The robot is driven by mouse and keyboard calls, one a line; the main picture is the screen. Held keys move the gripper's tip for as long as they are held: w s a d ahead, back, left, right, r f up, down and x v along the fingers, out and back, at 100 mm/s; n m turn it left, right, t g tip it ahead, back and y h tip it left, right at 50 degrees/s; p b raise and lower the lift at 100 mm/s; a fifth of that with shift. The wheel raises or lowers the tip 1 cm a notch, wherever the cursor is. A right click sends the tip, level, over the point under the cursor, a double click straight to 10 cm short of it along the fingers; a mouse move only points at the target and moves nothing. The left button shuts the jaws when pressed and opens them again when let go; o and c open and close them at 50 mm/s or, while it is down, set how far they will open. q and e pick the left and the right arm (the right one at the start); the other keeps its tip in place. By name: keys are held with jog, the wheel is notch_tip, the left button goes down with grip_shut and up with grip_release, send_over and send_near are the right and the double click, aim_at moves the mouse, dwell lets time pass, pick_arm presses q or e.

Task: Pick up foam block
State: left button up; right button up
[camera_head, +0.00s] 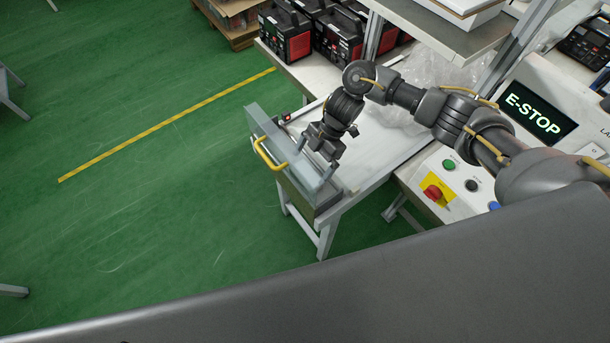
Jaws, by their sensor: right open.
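My right arm reaches in from the right, and its gripper (324,149) points down beside a grey metal box-like fixture (265,125) with a yellow handle (266,155) at the left end of the bench. The right gripper is open. I cannot make out a foam block for certain; the gripper and the fixture's walls hide part of that spot. My left gripper is not in view.
The white bench (385,150) has clear plastic wrap (430,72) towards its back. Black-and-red power units (287,35) stand behind. An E-STOP panel (534,112) and button box (450,182) are at right. Green floor (130,220) lies open at left.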

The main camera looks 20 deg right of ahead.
jog(key=shift+s, duration=0.15)
jog(key=shift+s+a+f+p, duration=0.15)
jog(key=shift+a+f+p, duration=0.1)
jog(key=shift+p, duration=0.1)
jog(key=p+x, duration=0.1)
jog(key=x, duration=0.3)
jog(key=shift+d+f, duration=0.1)
jog(key=shift+f, duration=0.15)
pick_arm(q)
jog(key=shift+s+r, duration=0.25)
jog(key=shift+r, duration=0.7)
